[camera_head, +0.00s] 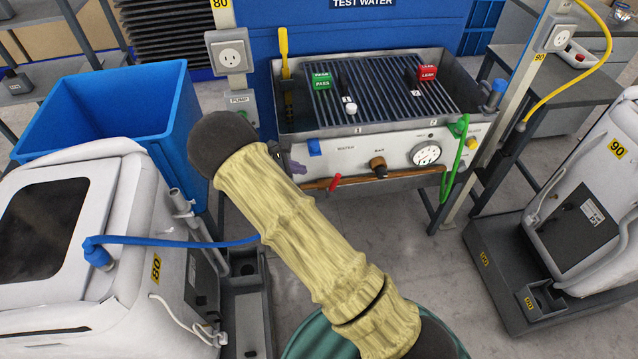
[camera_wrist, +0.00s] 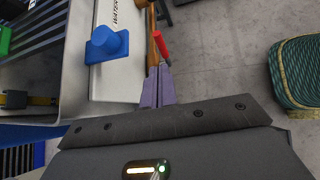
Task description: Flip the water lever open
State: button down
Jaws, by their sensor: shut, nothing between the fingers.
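The blue water lever (camera_head: 314,147) is on the white front panel of the test tank, left of the printed water label. In the wrist view it shows as a blue plate with a round knob (camera_wrist: 108,44). My gripper's purple fingers (camera_head: 297,167) are low at the panel's left end, left of and below the lever. In the wrist view the fingertips (camera_wrist: 158,86) are together and empty, to the right of the blue lever with a gap between. A red-tipped handle (camera_wrist: 161,46) lies just beyond the fingertips; it also shows in the head view (camera_head: 335,182).
The tank (camera_head: 455,75) holds a rack with a green pass block (camera_head: 321,81) and a red leak block (camera_head: 427,73). A blue bin (camera_head: 180,95) stands left.

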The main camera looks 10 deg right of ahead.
jog(key=s+a+f+m+t+h+b, duration=0.2)
jog(key=f+m+t+b, duration=0.4)
jog(key=m+b, duration=0.7)
jog(key=a+f+h+b, duration=0.1)
jog(key=a+b, duration=0.1)
jog(key=b, duration=0.3)
jog(key=shift+s+m, duration=0.25)
jog(key=shift+m, duration=0.05)
jog(key=shift+d, duration=0.1)
jog(key=shift+t, duration=0.3)
jog(key=b+x, duration=0.1)
jog(key=x, duration=0.3)
jog(key=s+d+b+x, duration=0.1)
jog(key=x, duration=0.3)
jog(key=s+f+b+x, duration=0.1)
jog(key=b+x, duration=0.1)
jog(key=x, duration=0.2)
jog(key=shift+d, duration=0.55)
